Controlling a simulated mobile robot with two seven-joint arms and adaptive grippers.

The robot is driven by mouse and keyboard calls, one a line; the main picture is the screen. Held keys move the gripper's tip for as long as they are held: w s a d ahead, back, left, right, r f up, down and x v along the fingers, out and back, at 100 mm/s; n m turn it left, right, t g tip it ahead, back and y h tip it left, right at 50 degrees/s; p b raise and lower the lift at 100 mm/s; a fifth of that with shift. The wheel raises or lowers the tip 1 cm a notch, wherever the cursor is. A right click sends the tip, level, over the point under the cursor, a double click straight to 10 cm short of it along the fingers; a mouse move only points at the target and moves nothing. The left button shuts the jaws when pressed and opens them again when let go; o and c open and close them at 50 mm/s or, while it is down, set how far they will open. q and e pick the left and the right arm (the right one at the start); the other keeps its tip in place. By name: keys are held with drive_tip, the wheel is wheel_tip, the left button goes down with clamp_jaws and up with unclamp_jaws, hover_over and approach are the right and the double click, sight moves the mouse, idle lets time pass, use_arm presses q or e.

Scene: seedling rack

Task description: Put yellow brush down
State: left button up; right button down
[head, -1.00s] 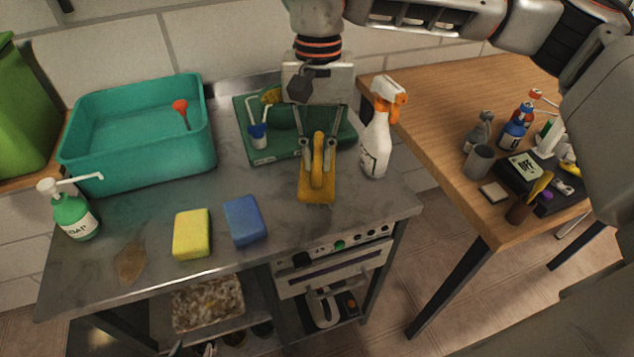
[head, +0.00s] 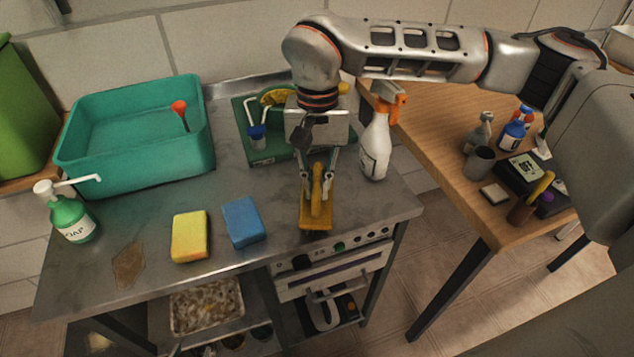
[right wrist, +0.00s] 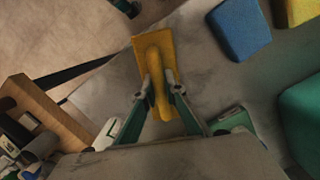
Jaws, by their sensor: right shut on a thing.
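The yellow brush (head: 316,214) has a flat yellow block with an arched handle. My right gripper (head: 317,184) is shut on its handle, over the front right part of the grey counter (head: 200,289). The right wrist view shows the brush (right wrist: 154,50) between the two fingers of the gripper (right wrist: 157,88), with its block toward the counter's front edge. I cannot tell whether the brush touches the counter or hangs just above it. My left gripper is not in view.
A blue sponge (head: 243,222) and a yellow sponge (head: 190,237) lie left of the brush. A white spray bottle (head: 375,150) stands behind it to the right. A green tray (head: 241,111), a teal basin (head: 140,173) and a soap bottle (head: 70,218) are also on the counter.

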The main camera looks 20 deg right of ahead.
sight(317, 175)
drive_tip(key=c, duration=2.1)
unclamp_jaws()
drive_tip(key=shift+f, duration=0.1)
drive_tip(key=r, duration=0.3)
drive_tip(key=w+r, duration=0.1)
drive_tip(key=r, duration=0.7)
drive_tip(key=shift+w+d+p, duration=0.15)
drive_tip(key=shift+d+p, duration=0.05)
drive_tip(key=shift+p, duration=0.2)
drive_tip(key=shift+r, duration=0.65)
